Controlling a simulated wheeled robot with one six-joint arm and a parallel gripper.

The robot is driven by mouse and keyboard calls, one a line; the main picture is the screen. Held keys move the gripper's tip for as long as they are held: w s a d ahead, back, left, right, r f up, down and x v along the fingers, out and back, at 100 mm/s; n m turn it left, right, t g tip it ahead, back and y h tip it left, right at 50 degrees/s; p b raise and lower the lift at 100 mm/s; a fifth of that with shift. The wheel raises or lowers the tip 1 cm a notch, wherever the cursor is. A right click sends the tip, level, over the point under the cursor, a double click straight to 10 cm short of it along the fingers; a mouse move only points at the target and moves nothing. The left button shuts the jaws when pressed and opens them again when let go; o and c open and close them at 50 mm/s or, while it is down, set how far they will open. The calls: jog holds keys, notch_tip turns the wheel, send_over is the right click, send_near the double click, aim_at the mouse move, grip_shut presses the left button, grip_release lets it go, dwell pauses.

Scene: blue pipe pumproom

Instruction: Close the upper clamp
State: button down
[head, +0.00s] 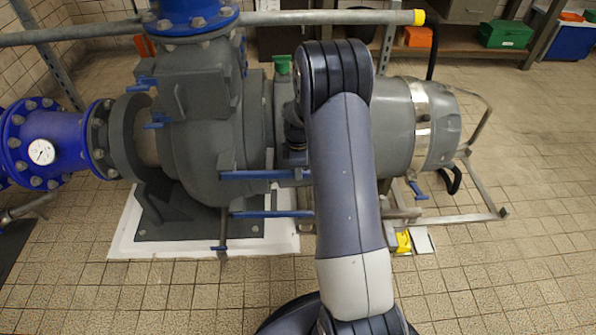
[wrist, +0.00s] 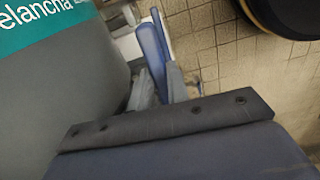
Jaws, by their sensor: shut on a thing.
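Two blue clamp-like bars show on the grey pump in the head view, the upper bar (head: 262,174) above the lower bar (head: 270,214). My arm hides their right ends and most of my gripper. In the wrist view a blue lever (wrist: 152,48) stands upright between the grey fingers of my gripper (wrist: 158,84), which is shut on it. The wrist view does not show clearly which clamp the lever belongs to. A large grey rounded casing (wrist: 50,90) with a teal label is close on the left of the fingers.
Smaller blue handles (head: 142,83) are on the pump's left side. A blue flanged pipe with a gauge (head: 41,152) is at the far left. A grey motor (head: 396,120) and metal frame (head: 450,217) lie right of my arm. The tiled floor (head: 540,230) at right is clear.

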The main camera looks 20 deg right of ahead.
jog(key=c, duration=1.4)
grip_release()
jog(key=shift+o, duration=0.2)
jog(key=shift+r, duration=0.15)
notch_tip(320, 180, up, 11)
jog(key=p, duration=0.2)
jog(key=shift+f+p, duration=0.2)
jog(key=shift+p, duration=0.15)
notch_tip(320, 180, down, 11)
jog(key=b, duration=0.3)
jog(key=shift+s+a, duration=0.25)
jog(key=shift+s, duration=0.15)
jog(key=shift+r, duration=0.1)
